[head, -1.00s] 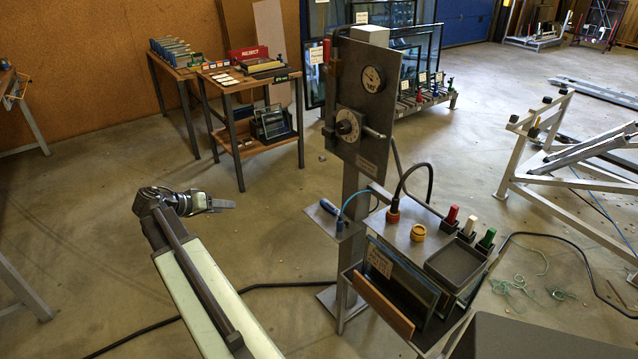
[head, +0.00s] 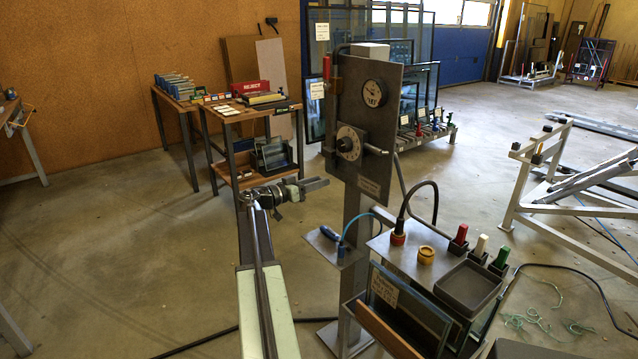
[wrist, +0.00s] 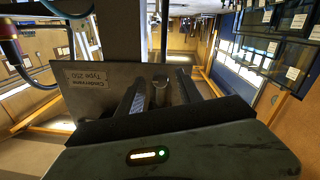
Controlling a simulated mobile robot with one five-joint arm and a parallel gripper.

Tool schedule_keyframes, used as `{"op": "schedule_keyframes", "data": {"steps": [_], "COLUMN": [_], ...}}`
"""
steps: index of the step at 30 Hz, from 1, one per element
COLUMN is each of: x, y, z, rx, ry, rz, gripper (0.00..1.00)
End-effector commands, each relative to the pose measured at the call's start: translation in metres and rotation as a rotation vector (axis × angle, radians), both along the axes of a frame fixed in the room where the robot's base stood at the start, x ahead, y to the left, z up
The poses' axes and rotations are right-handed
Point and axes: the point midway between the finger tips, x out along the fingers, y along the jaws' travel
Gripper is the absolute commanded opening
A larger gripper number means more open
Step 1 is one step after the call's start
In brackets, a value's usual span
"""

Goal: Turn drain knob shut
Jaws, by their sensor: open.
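A grey upright panel (head: 365,120) on a post carries a dial knob (head: 347,144) with a pale scale ring, and a rod handle (head: 376,150) at its right. A round gauge (head: 373,93) sits above. No marking that names the drain knob is readable. My gripper (head: 316,185) is open, just left of the panel's lower part in the picture and below the dial. In the wrist view the panel's label plate (wrist: 88,78) appears upside down, and a small round grey part (wrist: 160,92) shows between my open fingers (wrist: 161,98). I see no clear contact.
A red-handled valve (head: 327,68) is on the panel's left edge. A table (head: 250,110) stands behind my arm. Floor at left is open.

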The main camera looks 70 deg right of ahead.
Motion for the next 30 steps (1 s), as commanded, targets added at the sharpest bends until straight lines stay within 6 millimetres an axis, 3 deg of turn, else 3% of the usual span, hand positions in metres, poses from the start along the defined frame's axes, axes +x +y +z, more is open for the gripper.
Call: {"op": "schedule_keyframes", "data": {"steps": [9,14,30], "x": [-0.0033,-0.0035,-0.0049], "y": [-0.0043,-0.0043,-0.0041], "z": [-0.0003,-0.0002,-0.0011], "rx": [0.000,0.001,0.068], "ry": [0.000,-0.001,0.103], "rz": [0.000,0.000,-0.003], "gripper": [0.43,0.00,0.00]}}
